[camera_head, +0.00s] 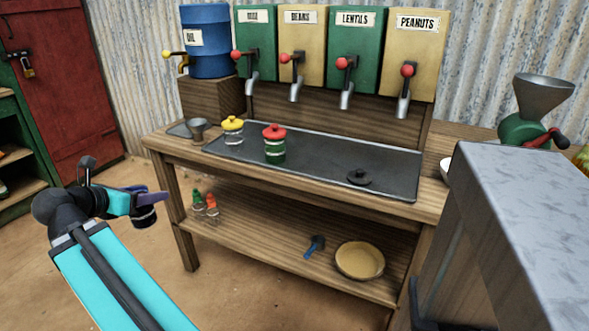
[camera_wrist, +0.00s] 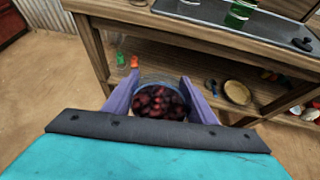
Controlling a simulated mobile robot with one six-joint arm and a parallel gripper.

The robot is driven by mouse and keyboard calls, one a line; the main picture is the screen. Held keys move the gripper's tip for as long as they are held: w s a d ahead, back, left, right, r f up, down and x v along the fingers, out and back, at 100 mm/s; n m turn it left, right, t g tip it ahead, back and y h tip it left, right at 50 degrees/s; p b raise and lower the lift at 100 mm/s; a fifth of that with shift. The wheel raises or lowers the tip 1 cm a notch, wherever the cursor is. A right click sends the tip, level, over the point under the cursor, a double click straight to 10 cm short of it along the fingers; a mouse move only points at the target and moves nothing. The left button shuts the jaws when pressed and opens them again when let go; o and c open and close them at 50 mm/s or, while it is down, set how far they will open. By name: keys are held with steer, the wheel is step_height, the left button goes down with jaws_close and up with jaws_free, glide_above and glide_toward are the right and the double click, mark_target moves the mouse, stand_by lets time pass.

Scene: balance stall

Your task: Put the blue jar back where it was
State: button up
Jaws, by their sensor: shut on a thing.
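My gripper (camera_wrist: 160,92) is shut on an open glass jar (camera_wrist: 160,101) of dark red, bean-like pieces. The jar's rim looks blue-grey in the wrist view; no lid is on it. In the head view the held jar (camera_head: 145,217) looks dark with a pale band, in front of the bench's left end and apart from it, below the top. My gripper (camera_head: 150,200) partly hides it. On the grey tray (camera_head: 320,165) stand a yellow-lidded jar (camera_head: 233,138) and a red-lidded jar (camera_head: 274,150) with green contents. A black lid-like disc (camera_head: 358,178) lies on the tray's right part.
A small grey cup (camera_head: 197,130) stands at the bench's left end. Dispensers with taps (camera_head: 347,70) and a blue oil drum (camera_head: 208,45) stand behind. The lower shelf holds small bottles (camera_head: 204,207), a blue scoop (camera_head: 315,246) and a bowl (camera_head: 360,263). The tray's middle is clear.

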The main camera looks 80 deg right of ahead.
steer(key=s+d+r+m+g+y, duration=0.1)
steer(key=s+d+r+m+g, duration=0.1)
steer(key=s+d, duration=0.45)
steer(key=s+d+r+m+g, duration=0.1)
steer(key=s+d+m+g, duration=0.15)
steer(key=s, duration=0.65)
steer(key=s+d+r+m+g+y, duration=0.1)
steer(key=s+d+r, duration=0.1)
steer(key=s+d, duration=0.45)
steer(key=s+r+m+g+y, duration=0.1)
steer(key=s+r+m+g, duration=0.1)
steer(key=s, duration=1.1)
steer(key=s+r+m+g+y, duration=0.1)
steer(key=s+m+y, duration=0.1)
steer(key=s, duration=1.1)
steer(key=shift+r+m+g+y, duration=0.3)
steer(key=shift+r+m+g, duration=0.05)
steer(key=shift+r, duration=0.05)
steer(key=shift+d, duration=0.15)
steer(key=d+p, duration=0.2)
steer(key=shift+w+d, duration=0.3)
steer(key=shift+w, duration=0.05)
steer(key=p, duration=0.3)
steer(key=d+p, duration=0.1)
steer(key=p, duration=0.3)
steer(key=shift+w+d, duration=0.2)
steer(key=shift+d, duration=0.05)
steer(key=p, duration=0.6)
steer(key=shift+w+d+p, duration=0.1)
steer(key=shift+d+p, duration=0.2)
